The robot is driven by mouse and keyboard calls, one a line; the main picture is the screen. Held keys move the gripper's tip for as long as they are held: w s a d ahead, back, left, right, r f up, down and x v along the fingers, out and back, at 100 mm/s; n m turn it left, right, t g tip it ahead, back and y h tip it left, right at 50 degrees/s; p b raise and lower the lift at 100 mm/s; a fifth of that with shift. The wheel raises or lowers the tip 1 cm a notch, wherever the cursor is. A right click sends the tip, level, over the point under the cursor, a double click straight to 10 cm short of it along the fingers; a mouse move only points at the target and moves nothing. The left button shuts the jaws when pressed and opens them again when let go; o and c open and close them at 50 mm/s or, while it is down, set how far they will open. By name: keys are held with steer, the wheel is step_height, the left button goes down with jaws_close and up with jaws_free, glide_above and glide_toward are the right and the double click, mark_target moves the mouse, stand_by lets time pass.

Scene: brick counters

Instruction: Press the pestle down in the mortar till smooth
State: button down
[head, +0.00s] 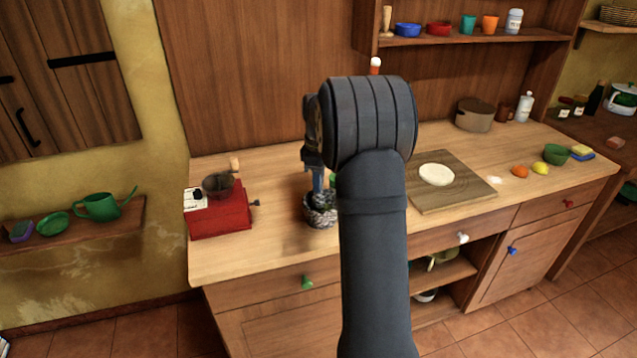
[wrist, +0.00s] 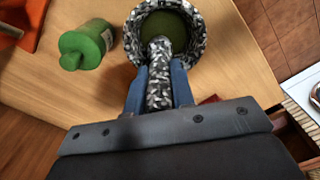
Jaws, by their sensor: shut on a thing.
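The mortar (head: 320,220) is a speckled grey stone bowl on the wooden counter, left of my arm in the head view. The wrist view shows its round rim (wrist: 201,42) and a green mass (wrist: 172,24) inside. My gripper (wrist: 158,88), with blue fingers, is shut on the speckled pestle (wrist: 159,70). The pestle's far end reaches over the near rim into the mortar's opening; I cannot tell how deep it sits. In the head view my gripper (head: 318,181) is just above the mortar, and the pestle is mostly hidden there.
A green bottle (wrist: 88,43) stands close to the mortar, left of it in the wrist view. A red grinder (head: 220,216) stands left on the counter. A board (head: 470,190) with pale dough (head: 436,174) lies right of my arm. The counter's front edge is near.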

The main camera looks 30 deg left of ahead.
steer(key=shift+r, duration=2.65)
step_height(320, 180, down, 6)
steer(key=s, duration=0.2)
steer(key=shift+d, duration=0.4)
steer(key=shift+f, duration=0.15)
steer(key=shift+f, duration=1)
steer(key=shift+r, duration=1.05)
